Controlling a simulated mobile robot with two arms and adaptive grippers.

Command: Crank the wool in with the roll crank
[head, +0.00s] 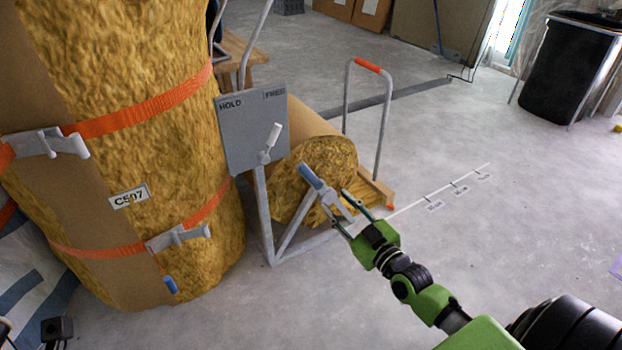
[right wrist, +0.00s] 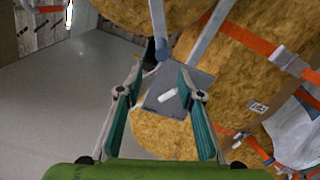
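The wool roll (head: 335,160) lies in a grey frame, with a short end of wool and a wooden bar (head: 378,190) on the floor at its right. The roll crank (head: 312,178) has a blue grip and a grey arm. In the right wrist view its blue grip (right wrist: 161,50) shows just past the fingertips. My right gripper (head: 338,204) is open at the crank, its fingers apart; contact cannot be told. A grey plate (head: 250,115) reads HOLD and FREE; its white lever (head: 270,142) leans right, towards FREE.
A tall strapped wool bale (head: 165,130) labelled C507 stands close at the left. A grey hoop with an orange top (head: 367,66) stands behind the wool end. A marked white line (head: 440,193) runs over clear floor at the right. A black bin (head: 568,75) stands farther back.

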